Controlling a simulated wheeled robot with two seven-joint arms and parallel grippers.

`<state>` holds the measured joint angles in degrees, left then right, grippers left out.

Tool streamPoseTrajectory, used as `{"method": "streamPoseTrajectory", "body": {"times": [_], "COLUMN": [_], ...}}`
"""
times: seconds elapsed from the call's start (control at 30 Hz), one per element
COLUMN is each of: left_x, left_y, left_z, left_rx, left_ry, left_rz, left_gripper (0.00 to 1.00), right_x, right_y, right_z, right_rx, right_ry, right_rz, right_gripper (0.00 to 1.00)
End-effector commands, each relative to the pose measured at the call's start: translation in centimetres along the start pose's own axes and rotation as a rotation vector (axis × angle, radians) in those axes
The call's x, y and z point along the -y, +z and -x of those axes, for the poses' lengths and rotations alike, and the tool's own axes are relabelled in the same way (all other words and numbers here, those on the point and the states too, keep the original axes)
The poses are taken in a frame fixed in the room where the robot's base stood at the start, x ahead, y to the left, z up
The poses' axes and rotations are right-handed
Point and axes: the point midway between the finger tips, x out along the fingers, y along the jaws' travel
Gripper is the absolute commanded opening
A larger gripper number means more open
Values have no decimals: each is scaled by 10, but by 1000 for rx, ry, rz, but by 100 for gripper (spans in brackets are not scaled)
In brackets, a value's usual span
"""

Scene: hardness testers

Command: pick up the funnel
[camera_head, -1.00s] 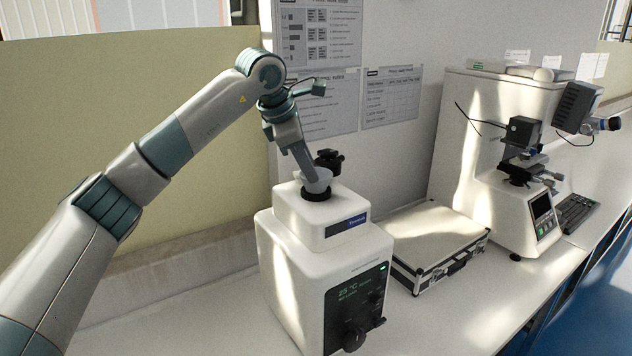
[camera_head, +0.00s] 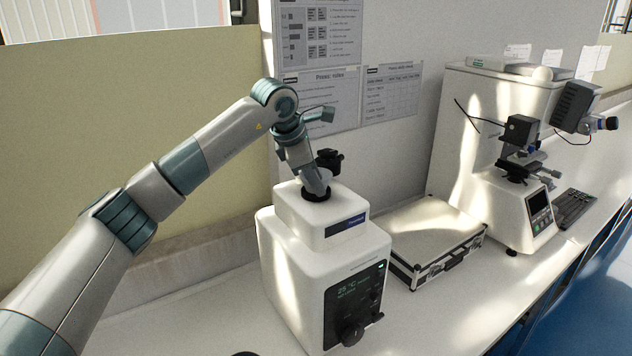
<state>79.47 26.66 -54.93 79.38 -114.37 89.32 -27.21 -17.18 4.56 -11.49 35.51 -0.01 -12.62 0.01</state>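The funnel (camera_head: 326,176) is a small pale grey cone. It sits in the dark ring on top of the white machine (camera_head: 290,240), partly hidden by my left gripper. My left gripper (camera_head: 317,187) points down from above at the funnel, with its fingertips at the funnel's near left side, close to the dark ring. The fingers overlap the funnel in the picture, so I cannot tell whether they are open or closed on it. My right gripper is not in view.
A black knob-like part (camera_head: 329,160) stands behind the funnel. A silver-edged case (camera_head: 437,240) lies right of the machine. A microscope-like tester (camera_head: 522,205) and a keyboard (camera_head: 576,208) are farther right. A wall with posters (camera_head: 390,92) is close behind.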

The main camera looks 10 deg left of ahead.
Motion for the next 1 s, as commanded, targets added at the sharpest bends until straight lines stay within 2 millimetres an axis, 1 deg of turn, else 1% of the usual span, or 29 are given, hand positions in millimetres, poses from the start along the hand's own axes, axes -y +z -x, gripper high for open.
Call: {"method": "streamPoseTrajectory", "body": {"times": [0.23, 0.27, 0.3, 0.33, 0.37, 0.8, 1.0], "left_x": [0, 0, 0, 0, 0, 0, -2], "left_y": [0, 0, 0, 0, 0, 0, 3], "left_z": [0, 0, 0, 0, 0, 1, 6], "left_rx": [0, 0, 0, 0, 0, 0, 1], "left_ry": [0, 0, 0, 0, 0, 0, 2], "left_rz": [0, 0, 0, 0, 0, 1, 0], "left_gripper": [29, 21, 12, 5, 0, 0, 0], "right_x": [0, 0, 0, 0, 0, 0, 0], "right_y": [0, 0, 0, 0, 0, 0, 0], "right_z": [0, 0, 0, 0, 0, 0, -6], "right_rx": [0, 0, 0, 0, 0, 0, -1], "right_ry": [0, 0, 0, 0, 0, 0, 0], "right_rz": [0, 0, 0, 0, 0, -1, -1], "right_gripper": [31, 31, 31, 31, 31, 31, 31]}}
